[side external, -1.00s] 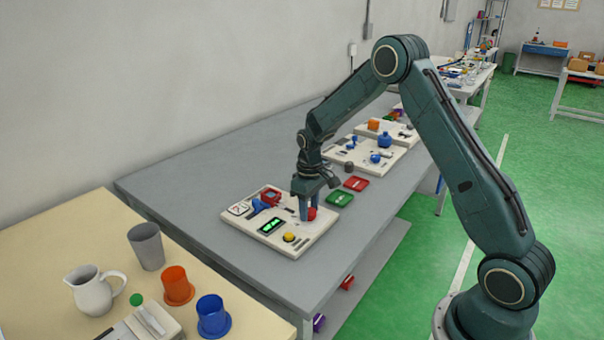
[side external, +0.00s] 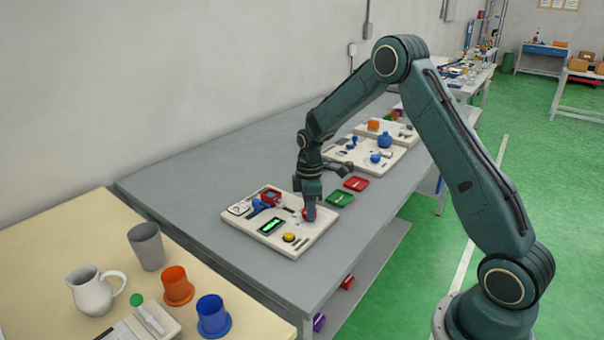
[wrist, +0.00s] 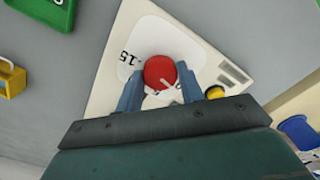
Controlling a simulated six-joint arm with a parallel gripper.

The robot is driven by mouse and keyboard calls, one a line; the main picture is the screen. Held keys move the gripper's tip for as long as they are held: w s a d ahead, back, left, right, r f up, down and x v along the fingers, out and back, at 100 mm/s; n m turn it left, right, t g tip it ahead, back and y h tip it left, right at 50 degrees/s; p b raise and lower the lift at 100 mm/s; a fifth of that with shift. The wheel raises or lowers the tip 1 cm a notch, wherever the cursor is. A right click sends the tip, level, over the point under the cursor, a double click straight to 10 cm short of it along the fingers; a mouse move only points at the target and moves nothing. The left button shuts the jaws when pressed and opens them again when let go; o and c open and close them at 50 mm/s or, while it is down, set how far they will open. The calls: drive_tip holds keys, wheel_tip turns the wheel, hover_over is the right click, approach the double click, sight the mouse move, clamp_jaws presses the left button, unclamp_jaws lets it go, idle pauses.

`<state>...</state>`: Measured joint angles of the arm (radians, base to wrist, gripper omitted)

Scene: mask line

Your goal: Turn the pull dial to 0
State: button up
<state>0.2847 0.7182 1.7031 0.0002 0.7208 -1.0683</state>
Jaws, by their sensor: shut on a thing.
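The red dial knob (wrist: 160,72) sits on the white panel board, between the two blue fingers of my gripper (wrist: 160,88) in the wrist view. A white pointer mark shows on the knob's lower right part. The dial's white scale plate (wrist: 135,40) shows the number 15 to the left of the knob; other numbers are hidden or not readable. In the side view my gripper (side external: 309,214) points down at the board and is shut on the knob, which is mostly hidden behind the fingers.
The panel board (side external: 240,223) also carries a green-lit display (side external: 271,226), a yellow button (side external: 289,237), a blue part (side external: 258,207) and a red part (side external: 270,197). Green (side external: 340,199) and red (side external: 356,183) trays lie beyond the board. The grey table left of the board is clear.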

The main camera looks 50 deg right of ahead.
drive_tip(key=shift+r, duration=0.1)
idle(0.3)
drive_tip(key=o, duration=1)
wheel_tip(320, 180, up, 14)
drive_tip(key=shift+f, duration=0.1)
idle(0.5)
